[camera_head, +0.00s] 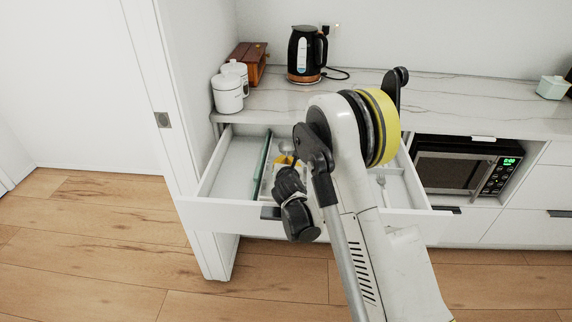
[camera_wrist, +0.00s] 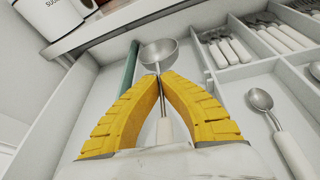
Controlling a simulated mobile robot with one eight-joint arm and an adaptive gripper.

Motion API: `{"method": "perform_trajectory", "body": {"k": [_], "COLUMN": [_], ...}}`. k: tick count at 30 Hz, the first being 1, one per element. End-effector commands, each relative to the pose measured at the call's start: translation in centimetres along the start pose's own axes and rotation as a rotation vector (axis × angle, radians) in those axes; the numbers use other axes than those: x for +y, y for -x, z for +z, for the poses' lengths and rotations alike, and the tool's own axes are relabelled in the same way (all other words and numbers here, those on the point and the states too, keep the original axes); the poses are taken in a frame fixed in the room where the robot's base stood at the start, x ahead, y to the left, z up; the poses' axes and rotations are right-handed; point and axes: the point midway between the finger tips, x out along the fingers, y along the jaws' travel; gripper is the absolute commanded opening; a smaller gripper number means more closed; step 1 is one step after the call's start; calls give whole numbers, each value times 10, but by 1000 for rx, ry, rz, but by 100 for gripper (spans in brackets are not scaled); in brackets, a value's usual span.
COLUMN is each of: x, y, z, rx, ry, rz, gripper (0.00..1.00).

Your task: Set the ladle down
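The ladle has a round metal bowl (camera_wrist: 159,52) and a white handle (camera_wrist: 164,131). In the wrist view my gripper (camera_wrist: 160,80), with yellow fingers, is closed around the ladle's thin neck, the bowl beyond the fingertips and the handle between the fingers. The ladle is inside or just above the left compartment of the open drawer (camera_head: 216,213); I cannot tell whether it touches the drawer floor. In the head view my gripper (camera_head: 286,160) is partly hidden by my wrist, and the ladle's bowl shows faintly beyond it.
A long green item (camera_wrist: 130,68) lies left of the ladle. A spoon (camera_wrist: 275,118) and several white-handled utensils (camera_wrist: 225,46) lie in compartments to the right. White canisters (camera_head: 228,94), a kettle (camera_head: 306,54) and a wooden box (camera_head: 249,58) stand on the counter. A microwave (camera_head: 452,166) is at right.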

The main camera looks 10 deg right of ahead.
Motion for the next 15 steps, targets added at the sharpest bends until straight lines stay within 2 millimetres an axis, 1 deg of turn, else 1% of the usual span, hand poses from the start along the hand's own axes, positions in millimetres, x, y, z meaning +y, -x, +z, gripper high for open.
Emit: {"method": "perform_trajectory", "body": {"k": [4, 8, 9, 11, 15], "x": [0, 0, 0, 0, 0], "y": [1, 0, 0, 0, 0], "z": [2, -2, -2, -1, -1], "rx": [0, 0, 0, 0, 0], "ry": [0, 0, 0, 0, 0], "rz": [0, 0, 0, 0, 0], "gripper": [0, 0, 8, 26, 27]}}
